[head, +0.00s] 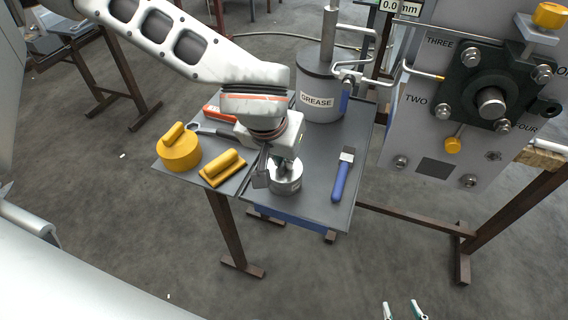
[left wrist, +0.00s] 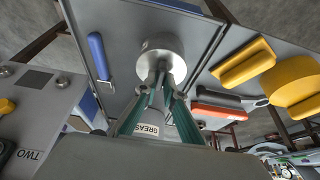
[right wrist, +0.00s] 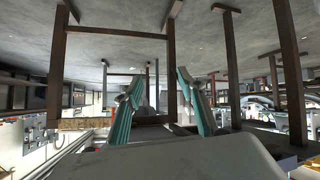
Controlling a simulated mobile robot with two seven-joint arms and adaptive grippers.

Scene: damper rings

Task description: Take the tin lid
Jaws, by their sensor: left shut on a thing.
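The round silver tin (head: 287,184) stands on the grey table under my left gripper (head: 276,165), and its pale top also shows in the left wrist view (left wrist: 163,49). My left gripper (left wrist: 161,84) is shut on the tin lid at the top of the tin, its fingers close together. The exact grip and any gap between lid and tin are hidden. My right gripper (head: 404,309) is far from the table, low in the head view. Its two fingers stand apart with nothing between them, as the right wrist view (right wrist: 157,95) also shows.
A blue-handled tool (head: 341,180) lies right of the tin. A yellow block (head: 222,169) and a round yellow piece (head: 179,153) lie left. A grease can (head: 319,82) stands behind. A bolted panel (head: 420,125) stands at right. The table front right is clear.

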